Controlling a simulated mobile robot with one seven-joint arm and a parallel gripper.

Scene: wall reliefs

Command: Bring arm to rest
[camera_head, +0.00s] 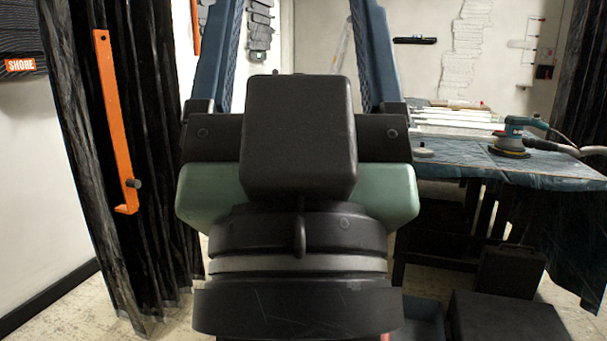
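My gripper (296,30) fills the middle of the head view and points away from the camera. Its two blue fingers stand wide apart, one on each side, and their tips run out of the top edge. Between them I see only the far wall, so it looks open and empty. The dark housing and round wrist of my arm show below the fingers. They hide the middle of the floor and part of the room behind.
A workbench (465,162) under a blue cover stands at right, bearing a teal sander (515,138). Dark boxes (508,318) sit on the floor there. A black curtain (160,230) and an orange bar (115,120) are at left. White reliefs (468,60) hang on the back wall.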

